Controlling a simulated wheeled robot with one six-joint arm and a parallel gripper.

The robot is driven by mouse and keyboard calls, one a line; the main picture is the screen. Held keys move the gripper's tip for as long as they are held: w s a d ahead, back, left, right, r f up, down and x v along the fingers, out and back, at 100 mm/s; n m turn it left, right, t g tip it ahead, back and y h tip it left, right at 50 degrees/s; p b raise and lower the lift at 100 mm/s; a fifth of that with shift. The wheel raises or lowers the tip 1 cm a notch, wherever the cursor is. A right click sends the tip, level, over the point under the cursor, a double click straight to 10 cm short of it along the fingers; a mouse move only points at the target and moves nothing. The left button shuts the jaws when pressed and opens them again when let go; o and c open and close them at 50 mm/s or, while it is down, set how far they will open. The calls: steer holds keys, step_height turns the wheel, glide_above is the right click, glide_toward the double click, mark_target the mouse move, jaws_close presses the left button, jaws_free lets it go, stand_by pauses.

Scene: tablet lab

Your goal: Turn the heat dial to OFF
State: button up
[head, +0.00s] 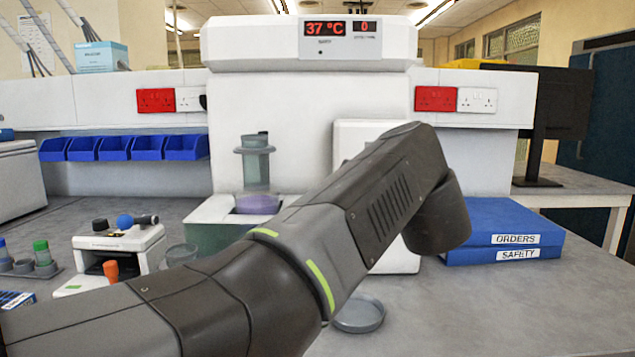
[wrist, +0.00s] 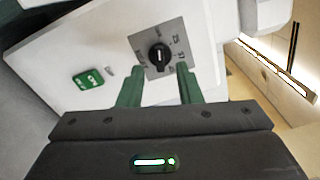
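The heat dial (wrist: 159,56) is a round black knob with a pale pointer line, on a grey square plate (wrist: 178,38) in the wrist view. Marks ring the knob, but they are too small to read surely. The plate sits on a white panel (wrist: 120,45). My gripper (wrist: 160,69) is open, its two green fingers apart on either side below the knob in the picture. In the head view, my arm hides the dial and my gripper.
A green switch (wrist: 88,78) is on the same panel. The white machine (head: 255,50) reads 37 °C above a vessel of purple liquid (head: 257,203). Blue binders (head: 500,222) lie right of my arm. A small device (head: 118,243) stands left, and a round dish (head: 358,314) lies in front.

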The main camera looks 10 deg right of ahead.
steer(key=v, duration=1)
steer(key=shift+s, duration=0.15)
stand_by(0.4)
steer(key=x, duration=1.3)
steer(key=shift+w, duration=0.4)
steer(key=shift+s, duration=0.1)
